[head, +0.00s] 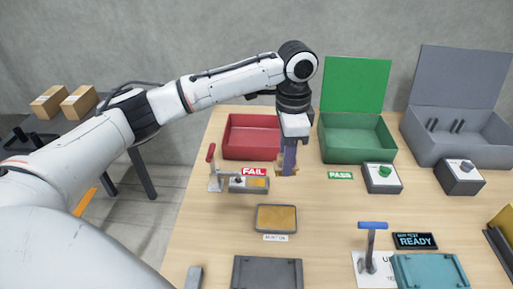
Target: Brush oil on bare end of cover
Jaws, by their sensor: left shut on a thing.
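My left gripper (289,165) points down above the back middle of the table, in front of the gap between the red and green boxes. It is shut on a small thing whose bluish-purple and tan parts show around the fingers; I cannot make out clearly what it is. A shallow dark-rimmed tray with an amber surface (277,217) lies in front of the gripper, with a small white label that I cannot read surely. A grey block with a yellowish patch (248,184) sits at the red-handled clamp (212,160). I cannot surely identify the cover or its bare end. My right gripper is not in view.
An open red box (240,121) with a FAIL sign, an open green box (357,148) with a PASS sign and an open grey box (440,154) line the back. A blue-handled clamp (370,245), READY display (415,241), teal block (432,272) and dark block (268,275) stand in front.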

